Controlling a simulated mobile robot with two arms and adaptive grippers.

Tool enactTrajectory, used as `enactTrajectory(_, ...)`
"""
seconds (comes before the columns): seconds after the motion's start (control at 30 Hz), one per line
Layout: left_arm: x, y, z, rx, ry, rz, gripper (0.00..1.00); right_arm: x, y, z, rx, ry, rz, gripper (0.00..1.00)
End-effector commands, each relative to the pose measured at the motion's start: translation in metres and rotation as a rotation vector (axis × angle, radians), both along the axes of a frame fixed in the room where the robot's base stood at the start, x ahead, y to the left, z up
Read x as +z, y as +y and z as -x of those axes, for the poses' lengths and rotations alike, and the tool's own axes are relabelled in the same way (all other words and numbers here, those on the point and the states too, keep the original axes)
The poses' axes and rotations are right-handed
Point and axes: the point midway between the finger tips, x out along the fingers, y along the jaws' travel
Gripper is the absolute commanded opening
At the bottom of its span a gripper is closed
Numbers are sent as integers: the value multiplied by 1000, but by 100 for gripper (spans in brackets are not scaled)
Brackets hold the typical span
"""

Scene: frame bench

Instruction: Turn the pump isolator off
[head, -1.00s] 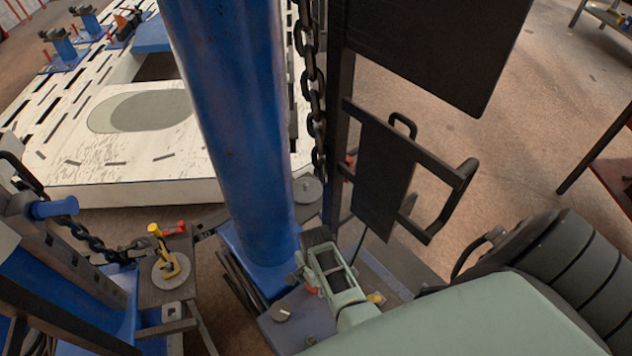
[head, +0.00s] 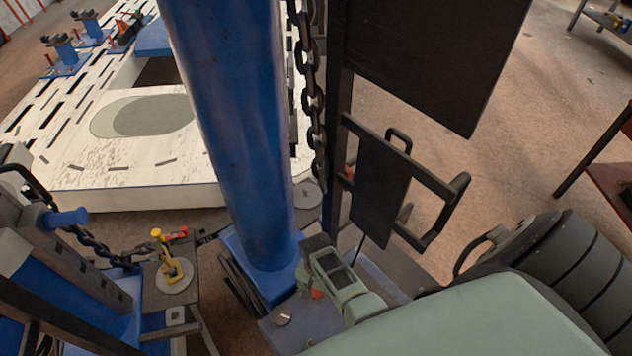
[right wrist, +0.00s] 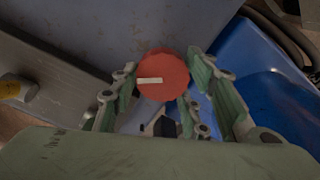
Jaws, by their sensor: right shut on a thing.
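The pump isolator is a red round knob (right wrist: 163,75) with a white pointer mark, on a grey panel (right wrist: 90,25). In the right wrist view the mark lies nearly level, from the knob's middle to its left. My right gripper (right wrist: 162,85) is shut on the knob, with green fingers on both sides of it. In the head view my right gripper (head: 318,280) is low at the grey pump box (head: 290,335), and only a bit of the red knob (head: 317,294) shows beside it. My left gripper is not in view.
A thick blue post (head: 235,130) stands just left of my right gripper, with a hanging chain (head: 312,100) beside it. A black frame with a handle (head: 440,205) is close on the right. A small grey knob (head: 281,315) sits on the pump box.

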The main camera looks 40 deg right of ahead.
Motion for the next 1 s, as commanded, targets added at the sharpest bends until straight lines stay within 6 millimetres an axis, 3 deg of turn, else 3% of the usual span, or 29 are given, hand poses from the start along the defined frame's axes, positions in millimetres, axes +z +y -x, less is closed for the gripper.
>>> enactTrajectory(0.6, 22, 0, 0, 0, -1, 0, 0, -2, -2, 6, 586, 16, -2, 16)
enactTrajectory(1.0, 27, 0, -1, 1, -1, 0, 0, -4, -3, 5, 879, 16, -4, 16)
